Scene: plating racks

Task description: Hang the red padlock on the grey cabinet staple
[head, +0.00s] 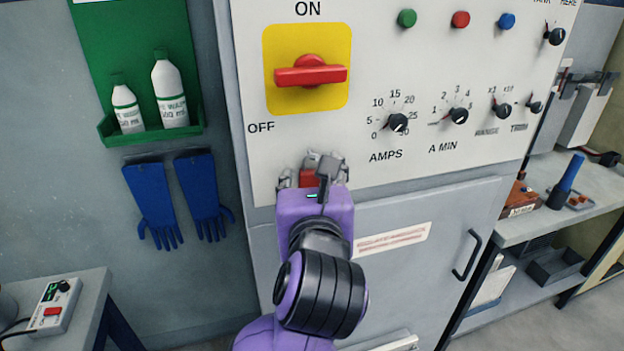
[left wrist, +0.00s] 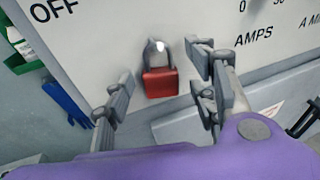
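The red padlock (left wrist: 161,84) is upright against the lower part of the white cabinet panel in the left wrist view. Its dark shackle is up at the grey cabinet staple (left wrist: 155,50), and the padlock appears to hang there. How the shackle passes through the staple is too small to tell. My left gripper (left wrist: 161,64) is open, with its fingers on either side of the padlock and visible gaps to it. In the head view, the padlock (head: 308,179) shows partly, between the fingers of my left gripper (head: 313,174). My right gripper is not in view.
The red rotary switch (head: 311,75) sits above my gripper, with several knobs to its right. Blue gloves (head: 205,195) and a green bottle shelf (head: 160,137) are on the left. The cabinet door handle (head: 467,255) juts out at lower right. A workbench (head: 520,228) stands further right.

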